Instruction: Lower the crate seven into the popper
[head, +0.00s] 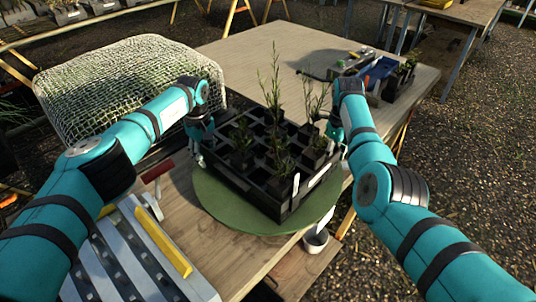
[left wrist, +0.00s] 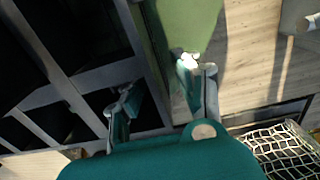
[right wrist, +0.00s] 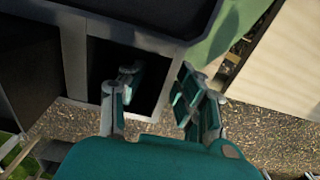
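The black crate (head: 268,193), with several compartments holding potted seedlings, sits over a round green disc (head: 228,214) near the table's front. Pale labels show on its near side. My left gripper (head: 197,150) is at its left wall; in the left wrist view the fingers (left wrist: 160,85) straddle that wall, one in a compartment, one outside, spread apart. My right gripper (head: 338,142) is at its right wall; in the right wrist view the fingers (right wrist: 158,85) straddle the wall likewise, with a gap visible. The crate's underside is hidden. I cannot tell which thing is the popper.
A grey slotted unit (head: 115,262) with a yellow bar (head: 163,243) stands at the lower left. A net-covered bale (head: 125,85) is at the left. A small white cup (head: 315,241) is near the front edge. Trays with a blue item (head: 380,72) lie at the back right. The table's back (head: 270,50) is clear.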

